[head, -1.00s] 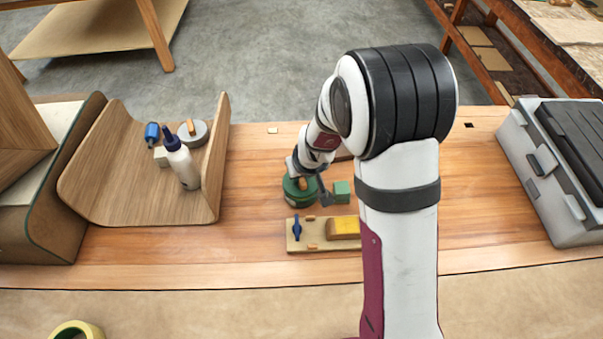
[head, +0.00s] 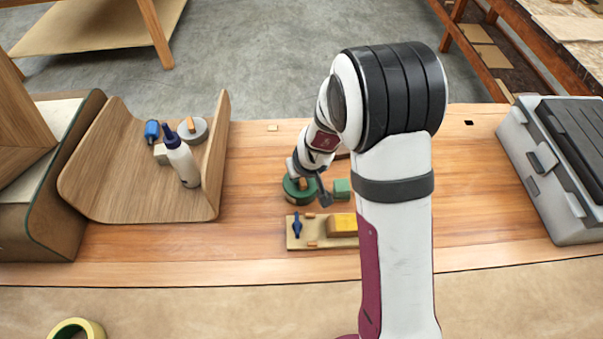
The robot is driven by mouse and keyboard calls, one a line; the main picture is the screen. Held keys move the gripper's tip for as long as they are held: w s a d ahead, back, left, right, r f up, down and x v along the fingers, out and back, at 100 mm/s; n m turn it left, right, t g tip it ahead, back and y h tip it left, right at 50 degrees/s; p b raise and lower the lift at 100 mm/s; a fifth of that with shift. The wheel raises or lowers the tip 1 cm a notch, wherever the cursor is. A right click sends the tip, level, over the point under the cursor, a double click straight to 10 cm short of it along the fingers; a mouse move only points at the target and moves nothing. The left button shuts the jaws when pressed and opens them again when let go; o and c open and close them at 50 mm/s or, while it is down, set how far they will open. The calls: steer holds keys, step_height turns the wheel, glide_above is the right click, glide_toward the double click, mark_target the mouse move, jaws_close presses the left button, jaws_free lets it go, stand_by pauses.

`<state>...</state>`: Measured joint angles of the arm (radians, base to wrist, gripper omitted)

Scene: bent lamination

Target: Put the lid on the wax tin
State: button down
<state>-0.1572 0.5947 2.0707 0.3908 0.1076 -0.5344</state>
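A round dark green tin (head: 292,195) stands on the wooden bench near the middle of the head view. I take it for the wax tin. A small orange piece shows at its top, between the tin and my gripper. My gripper (head: 309,188) is right over the tin, with a dark finger reaching down on the tin's right side. The wrist hides part of the tin. I cannot tell whether the fingers are shut on the orange piece, or whether the lid is apart from the tin. A grey round piece with an orange knob (head: 190,125) sits on the bent wooden piece.
In front lies a board (head: 310,243) with a blue peg and a yellow-topped block. The bent wood (head: 120,195) holds a glue bottle (head: 183,162). A grey case (head: 560,190) stands far right.

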steer(key=shift+f, duration=0.15)
steer(key=shift+c, duration=1.5)
jaws_free()
steer(key=shift+r, duration=4.05)
